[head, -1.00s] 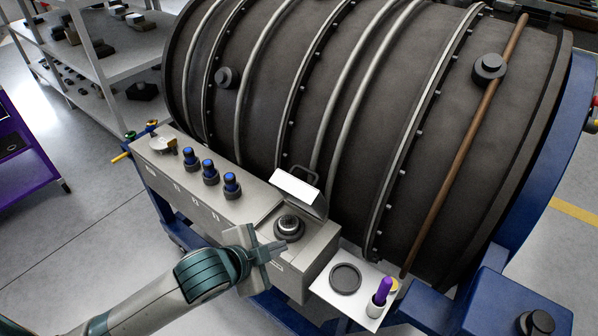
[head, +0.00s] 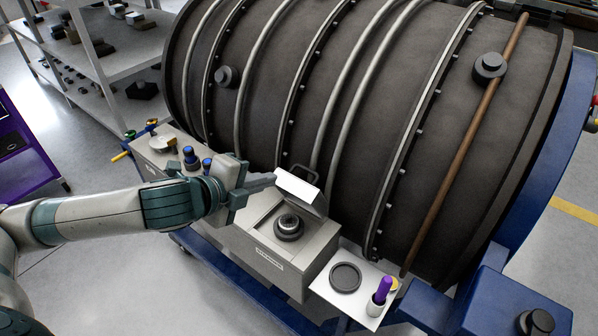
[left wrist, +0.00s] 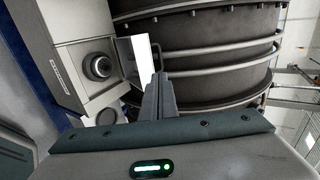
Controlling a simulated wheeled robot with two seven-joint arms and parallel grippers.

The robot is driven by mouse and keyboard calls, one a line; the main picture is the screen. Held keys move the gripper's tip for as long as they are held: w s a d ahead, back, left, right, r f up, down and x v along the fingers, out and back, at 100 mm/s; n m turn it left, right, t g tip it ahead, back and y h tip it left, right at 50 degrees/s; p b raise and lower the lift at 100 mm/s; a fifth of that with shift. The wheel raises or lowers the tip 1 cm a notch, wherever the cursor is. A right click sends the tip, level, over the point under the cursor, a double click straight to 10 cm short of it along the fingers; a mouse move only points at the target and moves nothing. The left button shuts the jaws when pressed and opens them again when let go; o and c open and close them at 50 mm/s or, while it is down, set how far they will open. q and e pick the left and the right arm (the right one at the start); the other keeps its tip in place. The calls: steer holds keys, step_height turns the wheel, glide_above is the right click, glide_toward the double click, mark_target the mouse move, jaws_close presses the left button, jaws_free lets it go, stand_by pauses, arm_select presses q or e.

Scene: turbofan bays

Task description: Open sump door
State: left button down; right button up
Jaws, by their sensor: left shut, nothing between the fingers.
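The sump door (head: 297,187) stands raised at the back of the box, its pale plate catching bright light and its dark handle (head: 303,169) at the top. The door also shows in the left wrist view (left wrist: 136,58). Below it the recess is uncovered, with a round dark cap (head: 289,227) inside, seen too in the left wrist view (left wrist: 101,66). My left gripper (head: 268,180) is shut and empty, its tips at the door's left edge; I cannot tell whether they touch. Its closed fingers show in the left wrist view (left wrist: 160,90). My right gripper is not in view.
The grey box (head: 270,262) carries blue-topped fittings (head: 190,155), partly behind my left arm. The large ribbed engine casing (head: 350,110) rises close behind. A white tray (head: 330,292) with a black ring (head: 345,277) and a purple-handled tool (head: 384,288) sits at right.

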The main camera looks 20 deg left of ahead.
arm_select(q)
steer(key=p, duration=0.5)
glide_toward(306, 170)
steer(key=x, duration=0.5)
steer(key=shift+d, duration=0.1)
steer(key=shift+w+d+f, duration=0.15)
steer(key=shift+w+f, duration=0.25)
steer(key=shift+w, duration=0.15)
